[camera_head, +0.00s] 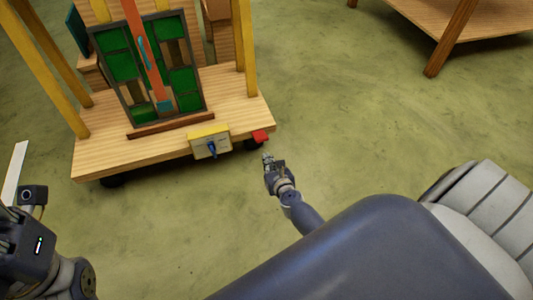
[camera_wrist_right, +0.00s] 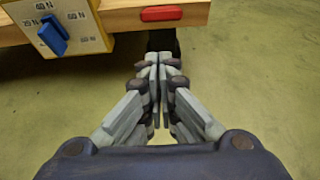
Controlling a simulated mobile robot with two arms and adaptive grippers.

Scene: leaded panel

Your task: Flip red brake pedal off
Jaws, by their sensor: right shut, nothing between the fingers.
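The red brake pedal (camera_head: 260,136) sticks out at the front right corner of the wooden cart, above a dark wheel. In the right wrist view the red pedal (camera_wrist_right: 161,13) is a rounded bar against the cart's wooden edge. My right gripper (camera_head: 267,157) is just in front of and below the pedal, with a gap between them in the picture. In the wrist view its fingers (camera_wrist_right: 159,62) are together and empty, pointing at the wheel below the pedal.
The wooden cart (camera_head: 105,158) carries a leaded panel (camera_head: 122,66) with green panes, between yellow posts. A yellow-topped box with a blue lever (camera_head: 211,148) is on its front edge, left of the pedal. A wooden table (camera_head: 470,35) stands at the upper right. Floor between is clear.

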